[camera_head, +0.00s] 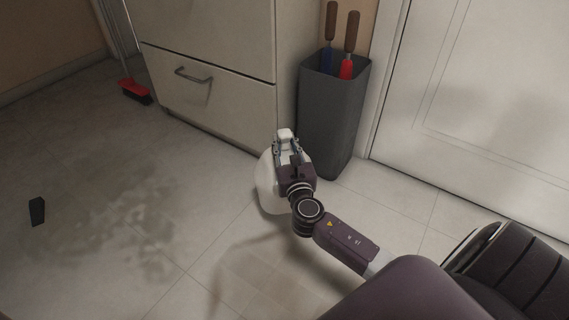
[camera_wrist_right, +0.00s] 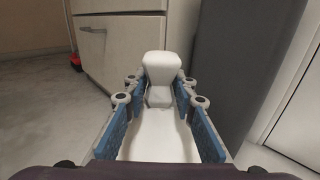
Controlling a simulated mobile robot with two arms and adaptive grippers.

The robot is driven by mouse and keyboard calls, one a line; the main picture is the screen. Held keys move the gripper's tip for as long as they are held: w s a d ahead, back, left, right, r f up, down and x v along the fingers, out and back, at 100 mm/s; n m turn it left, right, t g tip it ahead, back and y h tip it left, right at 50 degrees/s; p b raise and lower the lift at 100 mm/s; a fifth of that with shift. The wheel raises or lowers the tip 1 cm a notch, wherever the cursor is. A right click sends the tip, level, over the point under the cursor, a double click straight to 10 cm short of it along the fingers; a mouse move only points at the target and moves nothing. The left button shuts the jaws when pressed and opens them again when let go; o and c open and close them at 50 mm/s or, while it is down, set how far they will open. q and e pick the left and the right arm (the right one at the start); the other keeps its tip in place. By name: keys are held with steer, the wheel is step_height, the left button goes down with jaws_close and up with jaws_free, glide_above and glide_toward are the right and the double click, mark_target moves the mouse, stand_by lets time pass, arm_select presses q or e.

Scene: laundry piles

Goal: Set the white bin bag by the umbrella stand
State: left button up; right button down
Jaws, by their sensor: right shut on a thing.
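The white bin bag (camera_head: 268,188) hangs or stands upright under my right gripper, partly hidden by it in the head view. My right gripper (camera_head: 287,146) is shut on the bag's narrow neck, with the knotted top sticking out past the fingers. In the right wrist view the bag (camera_wrist_right: 160,135) lies between the blue finger pads (camera_wrist_right: 158,95). The umbrella stand (camera_head: 334,115) is a tall dark grey square bin holding two umbrellas with brown handles, one blue and one red. It is just right of and beyond the bag. I cannot tell whether the bag touches the floor.
A beige drawer cabinet (camera_head: 215,85) stands behind the bag, left of the stand. A white door (camera_head: 480,100) is at the right. Open tiled floor shows at left, with a dark stain.

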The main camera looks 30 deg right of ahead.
mark_target(285, 155)
steer(key=shift+f+b, duration=0.4)
steer(key=shift+f, duration=0.3)
step_height(285, 155, down, 4)
steer(key=b, duration=0.3)
steer(key=shift+r, duration=0.2)
steer(key=shift+f, duration=0.1)
steer(key=c, duration=1.6)
jaws_free()
steer(key=shift+f, duration=0.1)
